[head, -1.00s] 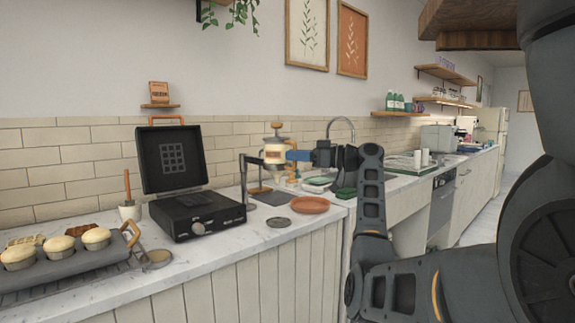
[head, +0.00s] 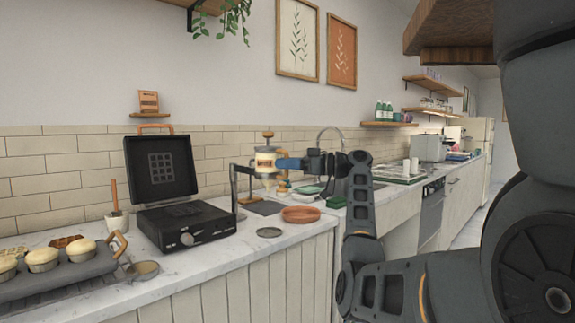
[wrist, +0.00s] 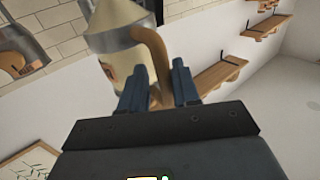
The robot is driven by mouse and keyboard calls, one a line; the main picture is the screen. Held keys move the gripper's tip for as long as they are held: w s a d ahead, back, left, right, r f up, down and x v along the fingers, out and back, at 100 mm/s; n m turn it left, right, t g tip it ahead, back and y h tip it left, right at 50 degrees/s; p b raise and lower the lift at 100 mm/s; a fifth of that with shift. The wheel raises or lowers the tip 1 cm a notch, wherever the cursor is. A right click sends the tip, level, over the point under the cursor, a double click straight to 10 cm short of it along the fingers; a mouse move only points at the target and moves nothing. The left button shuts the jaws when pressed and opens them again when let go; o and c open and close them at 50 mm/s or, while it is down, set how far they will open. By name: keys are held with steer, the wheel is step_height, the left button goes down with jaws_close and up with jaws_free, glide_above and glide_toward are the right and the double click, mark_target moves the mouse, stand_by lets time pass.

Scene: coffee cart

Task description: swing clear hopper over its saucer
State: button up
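The clear hopper (head: 266,162) is filled with cream-coloured contents and has a label and a wooden knob on top. It hangs upright from a dark bracket (head: 235,185) above the counter. My gripper (head: 283,164) is at its right side. In the wrist view my gripper (wrist: 160,92) has its blue fingers on both sides of the hopper's curved wooden handle (wrist: 153,58), with little gap. The hopper (wrist: 112,38) fills the top there. A terracotta saucer (head: 300,214) lies on the counter, right of and nearer than the hopper. A flat grey disc (head: 270,232) lies in front of it.
A black machine with its lid up (head: 185,222) stands left of the bracket. A tray of muffins (head: 60,278) is at far left. Small dishes (head: 308,189) and a green item (head: 336,202) lie right of the hopper. The marble counter's front edge (head: 250,256) is clear.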

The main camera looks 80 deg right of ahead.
steer(key=s, duration=0.7)
steer(key=shift+s+d, duration=0.2)
steer(key=shift+s, duration=0.2)
